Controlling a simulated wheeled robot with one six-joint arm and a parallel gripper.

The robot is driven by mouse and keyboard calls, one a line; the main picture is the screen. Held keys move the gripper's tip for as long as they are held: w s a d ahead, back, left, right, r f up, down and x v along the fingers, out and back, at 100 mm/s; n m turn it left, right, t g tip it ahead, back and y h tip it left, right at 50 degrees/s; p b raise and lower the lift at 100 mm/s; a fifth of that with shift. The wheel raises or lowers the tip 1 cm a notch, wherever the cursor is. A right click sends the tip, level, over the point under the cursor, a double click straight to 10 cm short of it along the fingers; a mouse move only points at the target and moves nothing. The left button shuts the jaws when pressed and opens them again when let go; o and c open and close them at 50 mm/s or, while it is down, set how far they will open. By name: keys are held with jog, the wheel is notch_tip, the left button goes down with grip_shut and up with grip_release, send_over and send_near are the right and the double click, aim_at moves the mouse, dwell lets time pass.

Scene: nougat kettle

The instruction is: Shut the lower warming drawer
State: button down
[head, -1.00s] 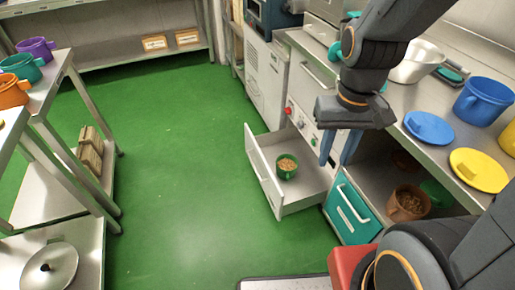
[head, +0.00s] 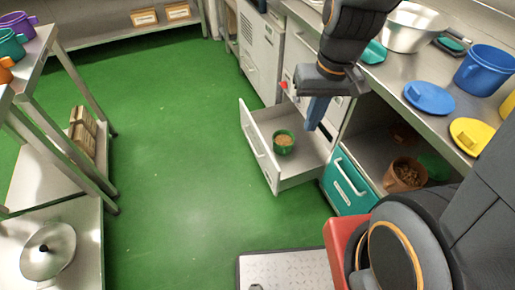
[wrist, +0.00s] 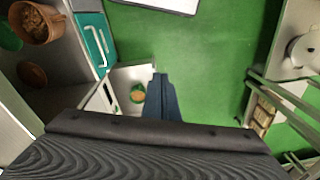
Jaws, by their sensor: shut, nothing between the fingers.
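The lower warming drawer (head: 262,160) is a pale grey drawer pulled well out of the counter front, low over the green floor. A green cup (head: 284,141) with brown contents stands inside it. The drawer also shows in the wrist view (wrist: 137,74), partly hidden by my gripper. My gripper (head: 314,118) has its blue fingers together, pointing down, and holds nothing. In the head view it appears above the drawer's right, inner part. It also shows in the wrist view (wrist: 158,80). I cannot tell its exact height above the drawer.
The countertop holds a blue lid (head: 430,97) and a yellow lid (head: 474,137). Green floor (head: 180,170) left of the drawer is clear, up to a steel rack (head: 87,160).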

jog(key=w+a+f+n+t+b, duration=0.1)
jog(key=w+a+f+t+b, duration=0.1)
jog(key=w+a+f+b, duration=0.65)
jog(key=w+a+f+t+b, duration=0.25)
jog(key=w+a+f, duration=0.35)
jog(key=w+f, duration=0.55)
jog(key=n+h+b, duration=0.1)
jog(key=h+b, duration=0.4)
jog(key=b, duration=1)
send_near(263, 148)
notch_tip(263, 148, down, 4)
jog(key=a, duration=0.2)
jog(key=shift+w+d+t+b, duration=0.15)
jog(key=shift+w+d+b, duration=0.15)
jog(key=shift+d, duration=0.3)
jog(key=shift+w+d+t+b, duration=0.15)
jog(key=shift+w+d+b, duration=0.1)
jog(key=shift+d, duration=0.3)
jog(key=shift+w+d+t+b, duration=0.15)
jog(key=shift+w+d+b, duration=0.15)
jog(key=shift+d, duration=0.3)
